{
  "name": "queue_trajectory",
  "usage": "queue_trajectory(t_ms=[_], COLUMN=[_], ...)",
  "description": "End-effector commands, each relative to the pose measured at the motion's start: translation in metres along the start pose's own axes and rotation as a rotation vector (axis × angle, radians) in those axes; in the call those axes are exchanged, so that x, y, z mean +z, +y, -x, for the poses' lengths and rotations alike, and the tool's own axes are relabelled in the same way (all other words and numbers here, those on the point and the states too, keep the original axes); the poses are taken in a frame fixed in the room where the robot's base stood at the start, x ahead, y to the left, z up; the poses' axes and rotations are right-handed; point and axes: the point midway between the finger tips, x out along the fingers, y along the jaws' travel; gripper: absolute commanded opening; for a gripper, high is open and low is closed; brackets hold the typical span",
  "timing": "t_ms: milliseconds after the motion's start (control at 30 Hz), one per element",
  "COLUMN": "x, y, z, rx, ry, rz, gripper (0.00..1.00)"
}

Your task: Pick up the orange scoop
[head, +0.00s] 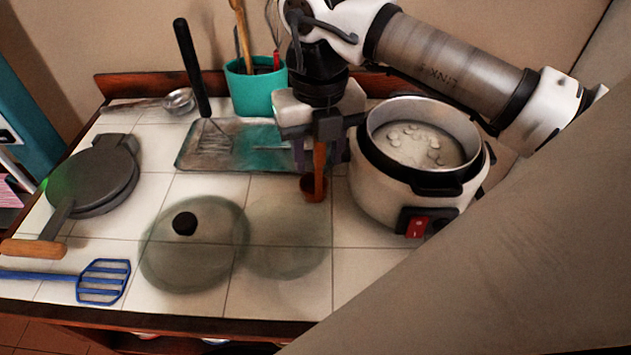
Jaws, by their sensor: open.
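The orange scoop (319,172) is below my gripper, to the left of the rice cooker. Its handle runs up toward the gripper and its small cup end is low, by the white tiles. My gripper (319,155) points down over the scoop and is open, with the upper handle between or just in front of its fingers. I cannot tell whether the fingers touch the handle. The gripper body and dark parts hide the handle's top.
A white rice cooker (375,190) stands close on the right. A glass lid (165,262), dark pan (95,180) and blue spatula (103,281) lie left.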

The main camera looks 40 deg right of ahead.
Motion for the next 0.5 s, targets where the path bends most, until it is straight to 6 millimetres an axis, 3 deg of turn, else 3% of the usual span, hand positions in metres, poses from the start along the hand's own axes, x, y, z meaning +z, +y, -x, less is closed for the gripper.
queue_trajectory(t_ms=[167, 500], x=[0.0001, 0.0001], y=[0.0001, 0.0002], z=[0.0007, 0.0008], rx=[0.0, 0.0], ry=[0.0, 0.0], rz=[0.0, 0.0], gripper=[0.42, 0.0])
